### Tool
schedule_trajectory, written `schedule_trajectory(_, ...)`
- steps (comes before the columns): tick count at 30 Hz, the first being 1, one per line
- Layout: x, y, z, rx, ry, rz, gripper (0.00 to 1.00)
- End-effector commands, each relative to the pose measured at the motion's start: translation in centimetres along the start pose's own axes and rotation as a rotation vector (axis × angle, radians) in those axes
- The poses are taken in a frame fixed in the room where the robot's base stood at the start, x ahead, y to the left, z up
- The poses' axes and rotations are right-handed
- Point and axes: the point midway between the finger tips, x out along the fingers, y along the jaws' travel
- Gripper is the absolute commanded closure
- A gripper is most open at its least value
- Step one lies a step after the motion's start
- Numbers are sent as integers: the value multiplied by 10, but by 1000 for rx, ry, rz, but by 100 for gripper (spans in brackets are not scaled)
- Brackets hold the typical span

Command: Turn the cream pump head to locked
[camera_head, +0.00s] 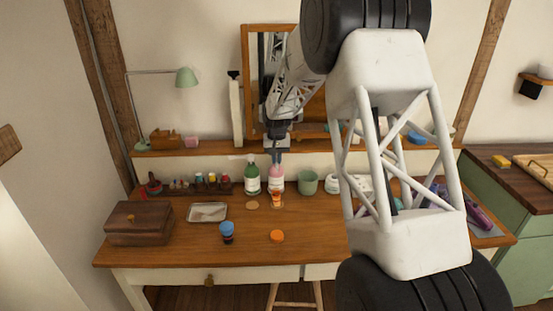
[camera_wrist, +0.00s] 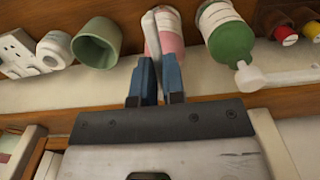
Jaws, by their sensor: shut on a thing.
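The pink bottle (camera_head: 276,180) stands upright at the back of the wooden desk, with a pale label. In the wrist view the pink bottle (camera_wrist: 172,42) shows just beyond my fingers, with its pale pump spout (camera_wrist: 151,32) lying across it. My gripper (camera_head: 277,153) is above the bottle, and its blue fingers (camera_wrist: 160,80) are shut on the pump head. The fingers hide most of the head, so I cannot tell whether it is locked.
A green bottle (camera_head: 252,178) with a white pump stands close on the left. A green cup (camera_head: 307,183) stands on the right. The shelf (camera_head: 215,150) and mirror (camera_head: 250,80) are behind. A blue-capped jar (camera_head: 227,230) and orange disc (camera_head: 277,236) are in front.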

Motion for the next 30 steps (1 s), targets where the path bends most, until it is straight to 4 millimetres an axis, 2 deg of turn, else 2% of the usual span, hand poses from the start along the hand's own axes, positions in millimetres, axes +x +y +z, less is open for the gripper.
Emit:
schedule_trajectory(17, 0, 2, 0, -69, 0, 0, 100)
schedule_trajectory(30, 0, 16, -3, -383, 0, 0, 100)
